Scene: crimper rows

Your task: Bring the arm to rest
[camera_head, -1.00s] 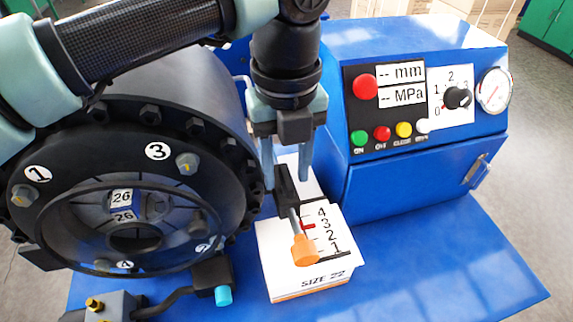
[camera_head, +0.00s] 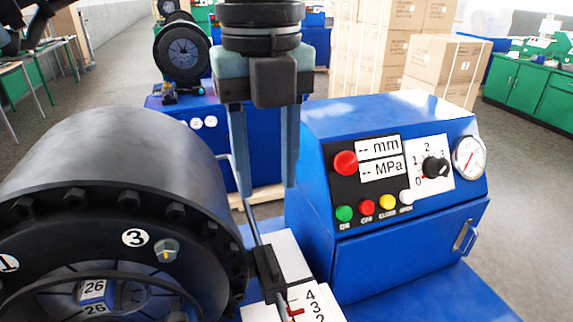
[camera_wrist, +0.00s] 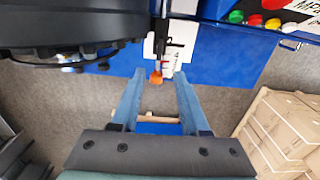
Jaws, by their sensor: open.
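My gripper (camera_head: 264,150) hangs pointing down in the head view, above and behind the white scale block. Its two blue-grey fingers are apart with nothing between them. It also shows open in the wrist view (camera_wrist: 157,88). A lever (camera_head: 265,258) with a black clamp stands at the white block marked with numbers (camera_head: 305,300), clear of the fingers. Its orange end (camera_wrist: 156,77) shows in the wrist view and is out of the head view. The lower part of the block is cut off in the head view.
The black crimper head (camera_head: 130,200) stands close on the left. The blue control box (camera_head: 400,230) with buttons and gauge is on the right. Another crimper (camera_head: 182,52) and stacked cartons (camera_head: 425,45) stand behind. Open air surrounds the fingers.

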